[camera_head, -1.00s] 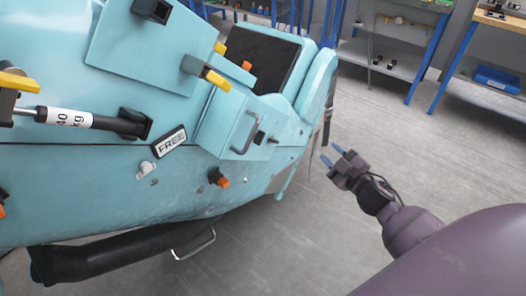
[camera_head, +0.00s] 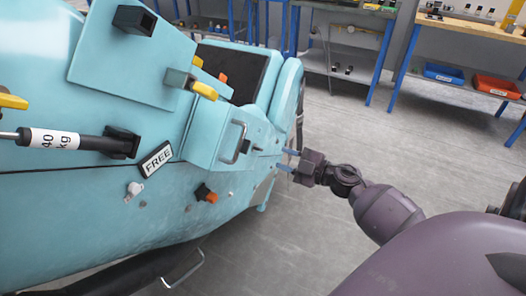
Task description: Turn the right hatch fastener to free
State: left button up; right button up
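A black knob with an orange end (camera_head: 206,193) sticks out further right. I cannot tell for sure which fitting is the right hatch fastener. My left gripper is not in view.
A metal handle (camera_head: 233,142) stands out from the turquoise box near my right gripper. A gas strut (camera_head: 80,140) marked 40 kg and yellow-handled clamps (camera_head: 203,90) are on the car. Workbenches with a blue bin (camera_head: 444,73) and a red bin (camera_head: 496,86) stand behind. Grey floor is clear at right.

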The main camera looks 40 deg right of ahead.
aim_at(261, 150)
jog(key=x, duration=0.7)
jog(key=shift+w, duration=0.15)
grip_shut()
